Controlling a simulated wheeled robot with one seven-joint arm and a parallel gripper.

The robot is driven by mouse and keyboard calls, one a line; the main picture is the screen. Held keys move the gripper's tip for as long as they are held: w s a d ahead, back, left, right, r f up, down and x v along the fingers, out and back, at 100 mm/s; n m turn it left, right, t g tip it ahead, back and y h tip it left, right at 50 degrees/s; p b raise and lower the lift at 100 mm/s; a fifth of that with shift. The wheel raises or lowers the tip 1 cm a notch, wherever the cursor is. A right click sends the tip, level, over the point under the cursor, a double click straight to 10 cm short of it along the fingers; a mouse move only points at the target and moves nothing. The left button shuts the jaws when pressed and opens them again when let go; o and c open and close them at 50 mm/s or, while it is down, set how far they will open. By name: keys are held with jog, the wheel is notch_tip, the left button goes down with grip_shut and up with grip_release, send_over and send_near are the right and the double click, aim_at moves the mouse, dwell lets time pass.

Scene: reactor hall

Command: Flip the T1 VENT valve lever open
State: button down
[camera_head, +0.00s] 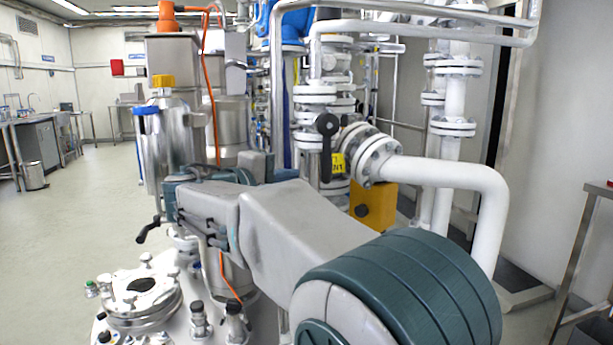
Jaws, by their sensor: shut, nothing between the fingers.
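The black valve lever (326,150) is on the white flanged pipework right of centre. Its round hub is at the top and its handle hangs straight down. A yellow tag (338,164) sits just right of the handle. It is partly covered, and only the end of its lettering shows. My gripper (285,174) is at the end of my arm, left of the lever. It points right towards the pipework, its fingers are shut and it holds nothing. In the picture a gap separates the fingertips from the handle. The depth between them is hard to judge.
A thick white pipe (450,175) bends down right of the valve. A yellow-orange box (374,206) sits below the flange. A steel vessel (170,140) with an orange cable stands behind my wrist. A lidded vessel top (135,292) is at lower left. Open floor lies far left.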

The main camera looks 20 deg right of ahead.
jog(key=v, duration=0.3)
jog(key=shift+s+a+f, duration=0.1)
jog(key=shift+a, duration=0.1)
jog(key=shift+d, duration=0.15)
jog(key=s+d+f+g+y+p, duration=0.2)
jog(key=s+y+p, duration=0.1)
jog(key=s+p, duration=0.25)
jog(key=s+d+f+g+y+p, duration=0.2)
jog(key=s+y+p, duration=0.25)
jog(key=p, duration=0.25)
jog(key=s+a+m+y+p, duration=0.2)
jog(key=s+a+y+p, duration=0.1)
jog(key=s+p, duration=0.3)
jog(key=s+a+m+g+y+p, duration=0.1)
jog(key=s+a+m+y+p, duration=0.2)
jog(key=s+p, duration=0.3)
jog(key=s+f+y, duration=0.1)
jog(key=s, duration=0.1)
jog(key=shift+s+y, duration=0.3)
jog(key=shift+y, duration=0.05)
jog(key=shift+a+r, duration=0.1)
jog(key=shift+a, duration=0.1)
